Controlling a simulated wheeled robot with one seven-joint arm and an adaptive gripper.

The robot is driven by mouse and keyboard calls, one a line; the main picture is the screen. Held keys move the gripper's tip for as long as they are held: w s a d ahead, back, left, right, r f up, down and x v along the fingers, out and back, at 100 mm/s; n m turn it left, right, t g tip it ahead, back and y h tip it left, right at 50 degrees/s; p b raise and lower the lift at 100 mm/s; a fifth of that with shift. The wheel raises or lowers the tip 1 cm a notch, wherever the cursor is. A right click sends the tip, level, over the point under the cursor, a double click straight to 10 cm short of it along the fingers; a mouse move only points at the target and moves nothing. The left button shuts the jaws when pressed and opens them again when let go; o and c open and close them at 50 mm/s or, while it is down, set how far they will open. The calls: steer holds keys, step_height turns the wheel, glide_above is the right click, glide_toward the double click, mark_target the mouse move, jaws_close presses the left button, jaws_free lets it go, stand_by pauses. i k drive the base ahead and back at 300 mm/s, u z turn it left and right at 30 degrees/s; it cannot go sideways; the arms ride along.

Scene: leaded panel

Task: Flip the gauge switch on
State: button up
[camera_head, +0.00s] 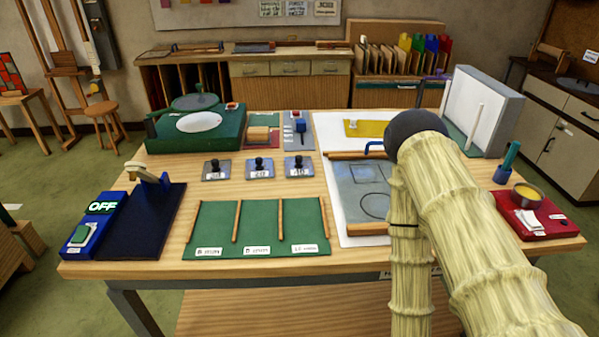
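The gauge is a low dark blue unit at the table's front left, with a flat dark plate (150,228) and a pale arm-like part (148,174) on a blue post at its back. On its left side a display (102,207) reads OFF in light green letters. In front of the display is the gauge switch (81,235), a green rocker in a pale frame. Nothing touches the switch. My arm, in ribbed cream sleeves with a dark round joint, stands over the right half of the table, far from the gauge. My gripper does not show in this view.
A green mat (258,252) with wooden strips lies right of the gauge. Several small black-knobbed blocks (259,168) stand behind it. A green unit with a white disc (199,122) is at back left. A grey glass sheet (364,180) lies beside my arm, and a red tray (534,224) farther right.

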mark_target(82, 231)
steer(key=u, duration=1.3)
steer(key=k, duration=0.5)
steer(key=i, duration=0.5)
